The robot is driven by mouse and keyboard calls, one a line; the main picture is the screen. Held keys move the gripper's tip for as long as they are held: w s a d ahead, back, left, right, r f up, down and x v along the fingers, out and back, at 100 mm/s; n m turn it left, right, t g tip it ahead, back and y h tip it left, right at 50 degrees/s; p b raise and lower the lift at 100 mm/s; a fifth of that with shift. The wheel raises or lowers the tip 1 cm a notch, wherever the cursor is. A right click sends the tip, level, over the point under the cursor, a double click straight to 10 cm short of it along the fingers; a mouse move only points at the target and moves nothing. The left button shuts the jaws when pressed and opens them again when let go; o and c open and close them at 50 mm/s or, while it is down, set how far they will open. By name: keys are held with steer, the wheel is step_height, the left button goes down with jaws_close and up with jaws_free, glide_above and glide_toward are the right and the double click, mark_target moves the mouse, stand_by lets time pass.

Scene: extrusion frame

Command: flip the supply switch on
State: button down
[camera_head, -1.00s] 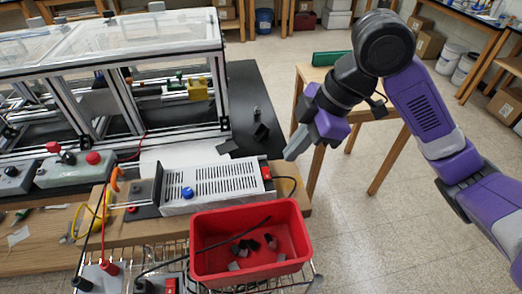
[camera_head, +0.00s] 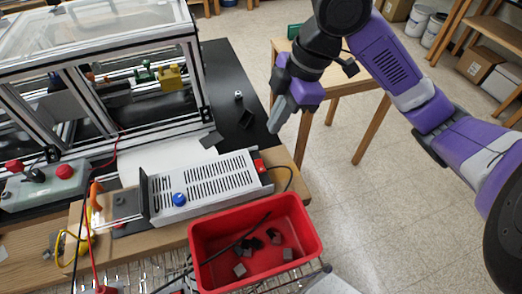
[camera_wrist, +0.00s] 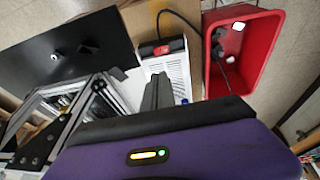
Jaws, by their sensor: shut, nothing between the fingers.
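The supply is a white slotted metal box (camera_head: 205,187) with a blue knob (camera_head: 179,199) on the wooden bench. Its red supply switch (camera_head: 260,166) sits at the right end, and it also shows near the top middle of the wrist view (camera_wrist: 161,50). Whether the rocker is on or off is too small to tell. My gripper (camera_head: 276,127) is shut and empty, pointing down, above and beyond the switch in the head view. In the wrist view the shut fingers (camera_wrist: 158,88) point toward the supply, apart from the switch.
A red bin (camera_head: 255,242) with several small dark parts stands in front of the supply. A black cable (camera_wrist: 183,18) leaves the switch end. The extrusion frame (camera_head: 100,75) stands at the left, with a black mat (camera_head: 230,85) beside it. Floor lies open to the right.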

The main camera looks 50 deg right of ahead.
steer(key=p, duration=0.1)
glide_toward(258, 160)
steer(key=x, duration=0.5)
steer(key=shift+a, duration=0.35)
steer(key=shift+w+d+f+p, duration=0.15)
steer(key=shift+f+p, duration=0.15)
steer(key=shift+f, duration=0.35)
steer(key=shift+f, duration=0.1)
steer(key=shift+w+f+b, duration=0.2)
steer(key=shift+f+b, duration=0.35)
steer(key=shift+b, duration=0.45)
steer(key=shift+d+r, duration=0.1)
steer(key=shift+r, duration=0.15)
steer(key=shift+s, duration=0.1)
steer(key=shift+s+a+r, duration=0.2)
steer(key=shift+s+a, duration=0.25)
steer(key=shift+s, duration=0.1)
steer(key=shift+r, duration=0.1)
